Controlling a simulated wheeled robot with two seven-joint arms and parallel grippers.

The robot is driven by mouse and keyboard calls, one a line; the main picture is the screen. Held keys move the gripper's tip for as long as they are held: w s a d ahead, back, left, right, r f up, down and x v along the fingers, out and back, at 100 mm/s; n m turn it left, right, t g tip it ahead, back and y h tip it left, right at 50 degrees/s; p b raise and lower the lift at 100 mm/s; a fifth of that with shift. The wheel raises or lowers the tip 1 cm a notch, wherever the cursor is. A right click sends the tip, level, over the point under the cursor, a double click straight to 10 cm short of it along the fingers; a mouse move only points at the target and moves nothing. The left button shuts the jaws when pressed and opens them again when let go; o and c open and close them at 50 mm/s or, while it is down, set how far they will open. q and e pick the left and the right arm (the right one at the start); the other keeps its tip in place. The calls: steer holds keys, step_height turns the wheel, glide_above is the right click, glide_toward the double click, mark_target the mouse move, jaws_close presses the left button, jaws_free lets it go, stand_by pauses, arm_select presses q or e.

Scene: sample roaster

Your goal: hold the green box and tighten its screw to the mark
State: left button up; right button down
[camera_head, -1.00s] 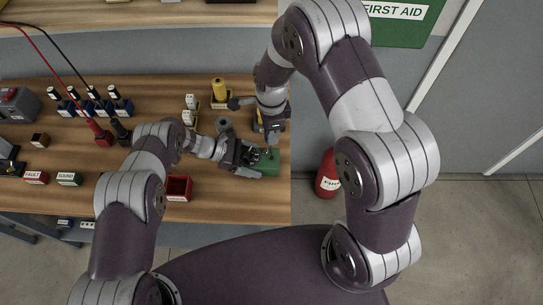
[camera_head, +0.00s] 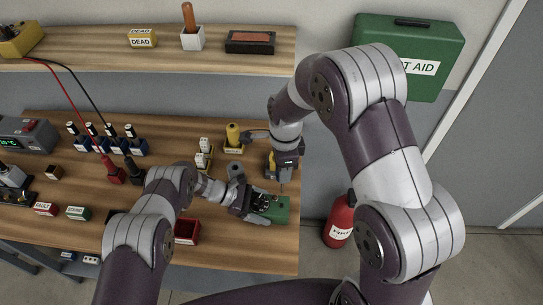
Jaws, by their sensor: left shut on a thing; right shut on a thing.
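The green box (camera_head: 281,212) lies on the wooden bench near its right edge. My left gripper (camera_head: 262,207) comes from the left and is shut on the box; its fingers cover the box's left part. My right gripper (camera_head: 284,172) is above the box, pointing down, and is shut on a tool, most of which the gripper hides. A thin shaft (camera_head: 281,187) reaches down from it to the top of the box. The screw and its mark are too small to make out, and I cannot tell if the tip sits in the screw.
A yellow object (camera_head: 233,135) and white blocks (camera_head: 204,147) stand behind my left gripper. A red bin (camera_head: 187,231) is at the bench's front. A fire extinguisher (camera_head: 339,220) stands right of the bench. A first aid case (camera_head: 425,55) is on the wall.

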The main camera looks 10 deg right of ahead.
stand_by(0.3)
arm_select(q)
steer(key=o, duration=1.1)
steer(key=v, duration=1.2)
steer(key=shift+f, duration=0.1)
